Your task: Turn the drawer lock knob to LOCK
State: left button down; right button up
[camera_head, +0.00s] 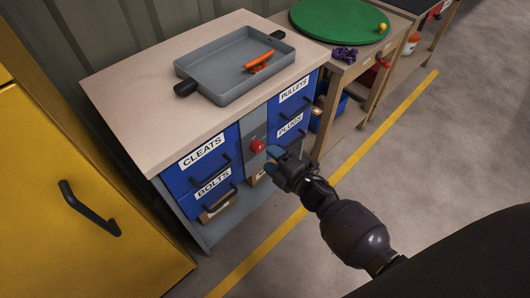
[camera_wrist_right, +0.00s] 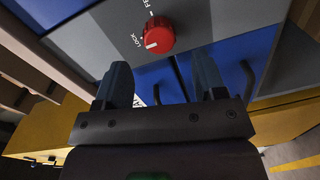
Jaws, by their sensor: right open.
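The red drawer lock knob (camera_head: 257,146) sits on the grey panel (camera_head: 254,130) between the blue drawer columns of the cabinet. In the right wrist view the knob (camera_wrist_right: 158,36) has a pale mark on its face; LOCK is printed to its left and a partly cut-off word above. I cannot tell for sure which word the mark points at. My right gripper (camera_head: 275,160) is in front of the panel, just right of and below the knob. In the wrist view its fingers (camera_wrist_right: 162,82) are spread and empty, apart from the knob. My left gripper is out of view.
The blue drawers labelled CLEATS (camera_head: 200,152), BOLTS, PULLEYS and PLUGS have protruding dark handles. A grey tray (camera_head: 205,90) with an orange item lies on the cabinet top. A yellow cabinet (camera_head: 70,215) stands at left, a workbench (camera_head: 345,70) at right. The floor in front is clear.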

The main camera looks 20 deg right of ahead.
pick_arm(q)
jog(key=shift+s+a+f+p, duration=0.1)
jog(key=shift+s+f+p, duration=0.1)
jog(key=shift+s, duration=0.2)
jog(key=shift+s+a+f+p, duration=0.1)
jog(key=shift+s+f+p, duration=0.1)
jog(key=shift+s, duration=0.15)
pick_arm(e)
jog(key=v, duration=0.6)
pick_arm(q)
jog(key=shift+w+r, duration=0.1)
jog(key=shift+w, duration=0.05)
pick_arm(e)
jog(key=shift+s, duration=0.15)
